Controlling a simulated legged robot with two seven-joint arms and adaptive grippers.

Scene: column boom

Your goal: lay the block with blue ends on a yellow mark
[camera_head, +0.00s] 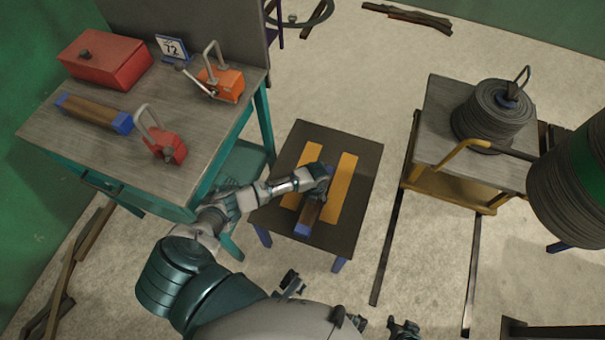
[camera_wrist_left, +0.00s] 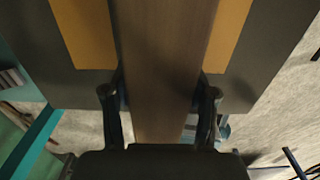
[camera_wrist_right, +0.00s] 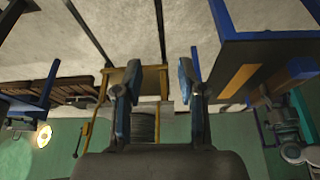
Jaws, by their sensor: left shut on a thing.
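A brown block (camera_head: 312,212) with a blue near end is over the small dark table (camera_head: 358,222), between two yellow marks. The left yellow mark (camera_head: 309,154) and the right yellow mark (camera_head: 344,182) run lengthwise. In the left wrist view the block (camera_wrist_left: 165,60) runs between the fingers, a yellow mark on each side. I cannot tell whether it touches the table. My right gripper (camera_wrist_right: 157,82) is open and empty, away from the table.
A second brown block with blue ends (camera_head: 92,112) lies on the workbench (camera_head: 55,130) at left, with a red box (camera_head: 105,62), an orange clamp-like tool (camera_head: 222,84) and a red one (camera_head: 163,147). A cart (camera_head: 440,118) with a cable coil (camera_head: 492,118) stands right. Floor between is open.

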